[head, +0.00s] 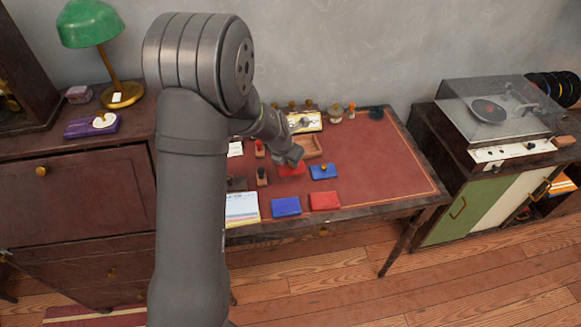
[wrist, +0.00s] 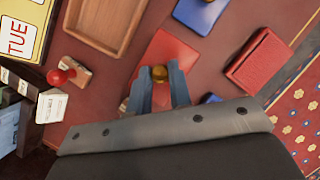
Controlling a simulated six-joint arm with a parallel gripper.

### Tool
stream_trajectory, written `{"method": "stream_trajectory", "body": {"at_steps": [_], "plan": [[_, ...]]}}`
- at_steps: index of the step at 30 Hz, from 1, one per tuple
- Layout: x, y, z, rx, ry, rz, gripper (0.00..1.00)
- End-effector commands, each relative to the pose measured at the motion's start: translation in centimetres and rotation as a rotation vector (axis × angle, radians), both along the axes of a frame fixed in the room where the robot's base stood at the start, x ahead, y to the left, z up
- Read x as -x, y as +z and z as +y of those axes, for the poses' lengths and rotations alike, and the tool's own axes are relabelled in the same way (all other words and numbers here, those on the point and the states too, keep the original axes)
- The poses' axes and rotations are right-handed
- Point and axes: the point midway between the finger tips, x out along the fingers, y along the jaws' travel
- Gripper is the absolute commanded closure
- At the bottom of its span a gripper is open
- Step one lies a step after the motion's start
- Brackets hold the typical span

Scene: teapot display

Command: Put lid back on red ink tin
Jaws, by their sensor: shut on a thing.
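The red lid (wrist: 172,48) is a flat red plate with a brass knob (wrist: 159,72). My gripper (wrist: 159,82) is shut on this knob, with one finger on each side. In the head view the lid (head: 290,170) is under my gripper (head: 289,158), partly hidden, over the desk just in front of the wooden tray. I cannot tell whether it touches the desk. The red ink tin (head: 324,201) sits near the desk's front edge, to the right and nearer than the lid. In the wrist view the tin (wrist: 259,61) is at right, apart from the lid.
A blue lid with a knob (head: 323,171) lies right of the red lid. A blue tin (head: 286,206) is left of the red tin. The wooden tray (wrist: 98,22), a red-knobbed stamp (wrist: 60,76) and a paper pad (head: 242,207) are nearby.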

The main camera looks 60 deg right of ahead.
Motion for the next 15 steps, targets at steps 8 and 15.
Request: {"method": "stream_trajectory", "body": {"at_steps": [8,15], "plan": [[6.6,3.9,0.9,0.003,-0.007,-0.002,1.00],[10.3,6.1,1.6,0.000,-0.005,0.000,1.00]]}}
